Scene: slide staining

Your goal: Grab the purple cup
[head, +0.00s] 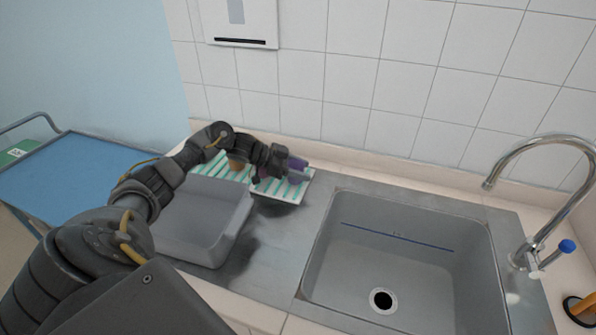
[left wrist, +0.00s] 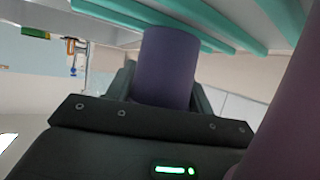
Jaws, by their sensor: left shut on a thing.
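The purple cup (head: 297,172) is at the right end of the white and green striped rack (head: 207,170) in the head view. My left gripper (head: 283,164) reaches it from the left and is shut on it. In the left wrist view the purple cup (left wrist: 168,65) stands between the dark fingers, close to the teal-striped rack (left wrist: 200,30). The fingers hide part of the cup. I cannot tell whether it touches the rack. A blurred purple surface (left wrist: 300,115) fills the right edge of the wrist view. My right gripper is not in view.
A brown cup (head: 236,162) is on the rack behind my left arm. A grey bin (head: 205,225) stands in front of the rack. A sink (head: 400,260) with a curved tap (head: 540,160) is to the right. A blue-topped cart (head: 65,175) is at the left.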

